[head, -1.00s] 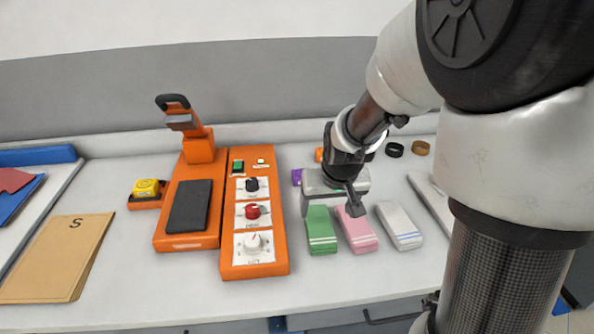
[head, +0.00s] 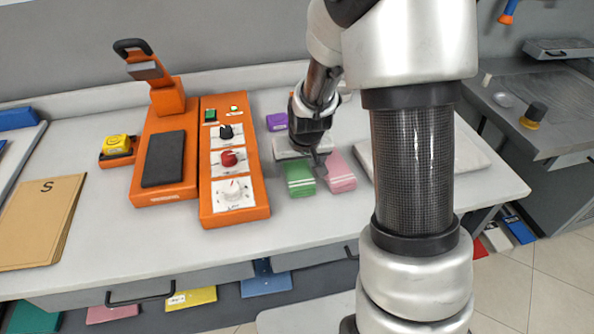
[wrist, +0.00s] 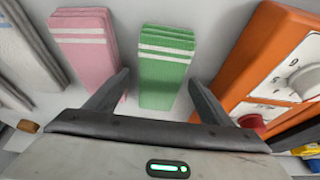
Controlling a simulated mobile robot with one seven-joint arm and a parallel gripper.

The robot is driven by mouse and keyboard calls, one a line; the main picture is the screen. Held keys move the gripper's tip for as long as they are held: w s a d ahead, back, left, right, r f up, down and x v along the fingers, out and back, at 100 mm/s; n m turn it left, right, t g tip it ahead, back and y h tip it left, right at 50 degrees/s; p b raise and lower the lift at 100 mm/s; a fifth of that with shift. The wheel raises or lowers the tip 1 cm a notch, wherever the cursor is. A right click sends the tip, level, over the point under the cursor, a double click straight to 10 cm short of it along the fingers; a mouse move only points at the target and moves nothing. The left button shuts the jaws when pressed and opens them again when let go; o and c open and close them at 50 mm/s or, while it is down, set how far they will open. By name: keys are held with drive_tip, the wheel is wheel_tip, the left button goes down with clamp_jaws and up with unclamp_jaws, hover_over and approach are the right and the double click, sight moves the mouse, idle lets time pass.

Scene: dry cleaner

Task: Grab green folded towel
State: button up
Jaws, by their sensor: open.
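The green folded towel (head: 300,176) has white stripes and lies on the white counter, just right of the orange control panel. In the wrist view the green towel (wrist: 166,65) lies between my two open fingers, beyond their tips or level with them; the depth is hard to judge. My gripper (head: 302,160) is above the towel's far end in the head view; in the wrist view its fingers (wrist: 160,82) stand apart and nothing is held. The pink folded towel (head: 340,172) lies close beside the green one, next to one finger in the wrist view (wrist: 88,50).
An orange control panel (head: 210,170) with knobs stands close to the green towel; it is beside one finger in the wrist view (wrist: 262,60). A purple item (head: 277,122) lies behind. A white towel (wrist: 25,50) lies beyond the pink one. The counter's front strip is clear.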

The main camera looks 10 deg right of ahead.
drive_tip(key=c, duration=1.2)
